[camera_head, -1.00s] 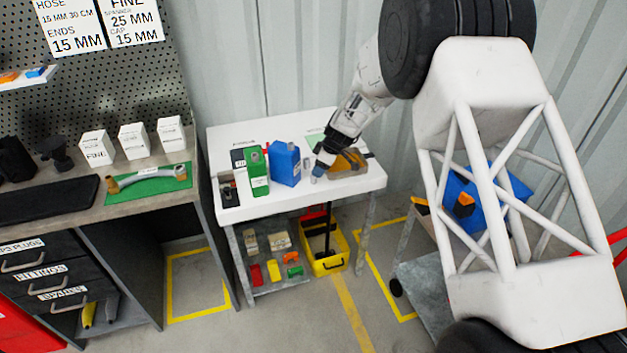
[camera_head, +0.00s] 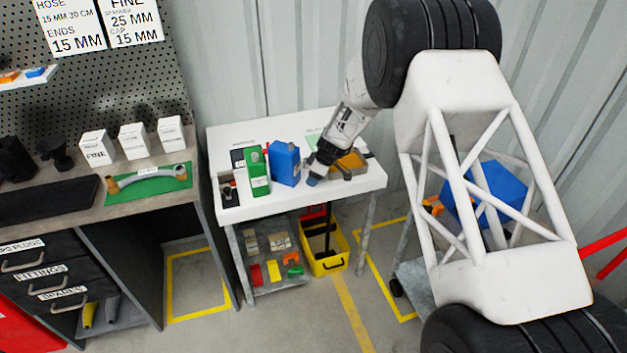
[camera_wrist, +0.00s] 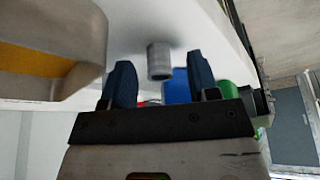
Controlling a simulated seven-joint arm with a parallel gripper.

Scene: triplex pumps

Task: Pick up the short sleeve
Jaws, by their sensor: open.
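A short grey metal sleeve (camera_wrist: 159,62) stands on the white table (camera_wrist: 200,18) in the wrist view, which shows the table upside down. My gripper (camera_wrist: 158,70) is open, with one dark blue finger to each side of the sleeve in the picture. Nothing is held; how far the fingertips reach along the sleeve is hard to tell. In the head view my gripper (camera_head: 312,181) is low over the front right of the white table (camera_head: 270,203), and it hides the sleeve.
A grey tray with a yellow-orange floor (camera_wrist: 92,30) is close beside my gripper. The table's front strip is clear.

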